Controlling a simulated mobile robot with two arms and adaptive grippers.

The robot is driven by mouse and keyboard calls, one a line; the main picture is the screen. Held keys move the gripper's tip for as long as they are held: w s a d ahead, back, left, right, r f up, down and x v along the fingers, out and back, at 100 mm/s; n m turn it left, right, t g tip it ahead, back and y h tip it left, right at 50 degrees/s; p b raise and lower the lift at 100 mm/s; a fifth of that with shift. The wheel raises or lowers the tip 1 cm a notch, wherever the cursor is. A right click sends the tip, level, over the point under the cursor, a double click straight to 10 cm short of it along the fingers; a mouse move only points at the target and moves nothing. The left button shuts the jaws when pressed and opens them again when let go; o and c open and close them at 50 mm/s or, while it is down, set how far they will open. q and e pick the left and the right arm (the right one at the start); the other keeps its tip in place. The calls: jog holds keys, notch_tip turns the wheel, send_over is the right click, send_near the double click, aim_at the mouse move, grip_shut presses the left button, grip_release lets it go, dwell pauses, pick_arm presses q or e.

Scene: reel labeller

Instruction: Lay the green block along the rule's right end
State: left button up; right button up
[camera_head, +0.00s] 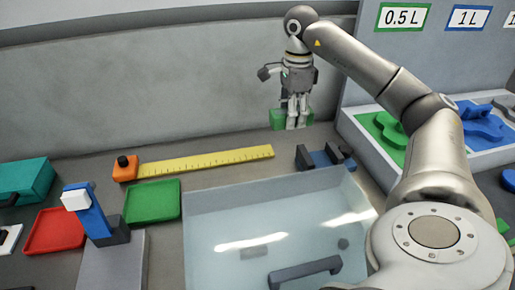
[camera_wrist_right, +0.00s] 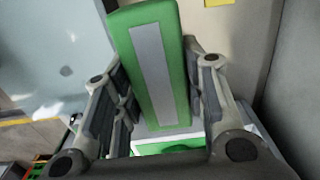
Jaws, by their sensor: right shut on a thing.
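My right gripper (camera_head: 297,110) is shut on the green block (camera_head: 278,119) and holds it up in front of the back wall, to the right of the rule's right end. In the right wrist view the green block (camera_wrist_right: 188,95), with a grey strip on its face, stands between the two fingers of the gripper (camera_wrist_right: 158,100). The yellow rule (camera_head: 205,162) lies flat on the bench, with an orange piece (camera_head: 125,170) with a black knob at its left end. The rule's right end is bare. My left gripper is not in view.
A clear lidded box with a dark handle (camera_head: 305,271) fills the front middle. A dark and blue holder (camera_head: 325,159) stands right of the rule. Green tray (camera_head: 152,202), red tray (camera_head: 55,231) and a blue upright device (camera_head: 90,215) are at left. Bins labelled 0.5 L (camera_head: 403,17) and 1 L stand right.

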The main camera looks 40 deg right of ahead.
pick_arm(q)
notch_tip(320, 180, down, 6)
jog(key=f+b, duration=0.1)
jog(key=b, duration=0.4)
pick_arm(e)
notch_tip(320, 180, down, 6)
jog(key=p, duration=0.3)
send_over(259, 151)
jog(key=f, duration=0.9)
jog(key=shift+s+a, duration=0.2)
jog(key=shift+s, duration=0.2)
jog(key=shift+w+f, duration=0.45)
jog(key=shift+f, duration=0.15)
notch_tip(259, 151, down, 2)
jog(key=shift+f+p, duration=0.25)
jog(key=shift+p, duration=0.5)
jog(key=shift+d+f, duration=0.1)
jog(key=shift+f, duration=0.2)
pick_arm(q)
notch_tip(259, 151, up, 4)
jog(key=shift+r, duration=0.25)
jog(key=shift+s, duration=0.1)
